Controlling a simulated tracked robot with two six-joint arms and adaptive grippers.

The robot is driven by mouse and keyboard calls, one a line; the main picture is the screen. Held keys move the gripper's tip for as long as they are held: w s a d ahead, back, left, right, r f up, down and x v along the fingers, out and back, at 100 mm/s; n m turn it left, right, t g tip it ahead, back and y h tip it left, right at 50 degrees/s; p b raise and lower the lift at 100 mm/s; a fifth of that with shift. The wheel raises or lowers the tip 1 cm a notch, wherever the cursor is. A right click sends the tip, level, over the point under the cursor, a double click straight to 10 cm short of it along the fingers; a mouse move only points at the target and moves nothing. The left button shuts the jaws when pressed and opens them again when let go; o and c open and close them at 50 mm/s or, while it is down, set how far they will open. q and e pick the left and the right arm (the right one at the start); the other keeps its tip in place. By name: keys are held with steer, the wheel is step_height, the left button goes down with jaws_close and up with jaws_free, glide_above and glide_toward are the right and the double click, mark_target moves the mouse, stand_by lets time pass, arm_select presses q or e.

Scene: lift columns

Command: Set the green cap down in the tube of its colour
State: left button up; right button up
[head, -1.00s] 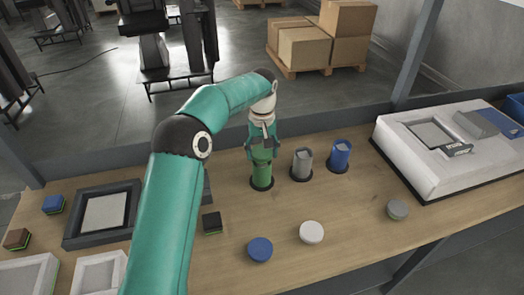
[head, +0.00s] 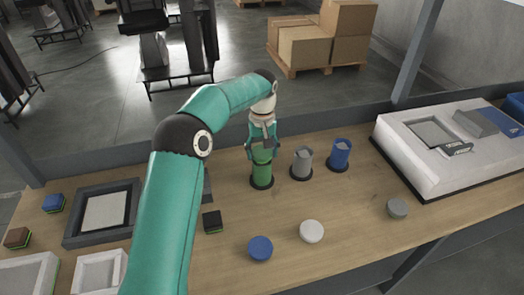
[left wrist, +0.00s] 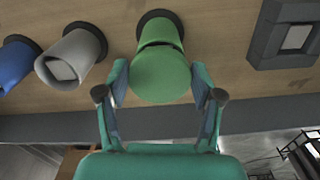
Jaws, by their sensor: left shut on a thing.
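The green cap (left wrist: 160,77) is between the fingers of my left gripper (left wrist: 161,92), which is shut on it. In the head view my left gripper (head: 263,150) is over the green tube (head: 262,174), with the green cap (head: 262,155) at the tube's top. In the left wrist view the cap hides most of the green tube (left wrist: 159,30). A dark line shows between cap and tube; whether the cap is seated I cannot tell. My right gripper is not in view.
A grey tube (head: 302,162) and a blue tube (head: 340,154) stand to the right. A blue cap (head: 260,248), a white cap (head: 311,231) and a grey cap (head: 397,208) lie in front. A dark block (head: 212,221) and a framed tray (head: 76,229) are at the left.

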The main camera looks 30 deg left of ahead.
arm_select(q)
steer(key=shift+f, duration=0.3)
stand_by(0.5)
steer(key=o, duration=1.2)
step_height(320, 180, up, 5)
steer(key=p, duration=0.4)
steer(key=shift+r+p, duration=0.4)
steer(key=shift+r, duration=0.6)
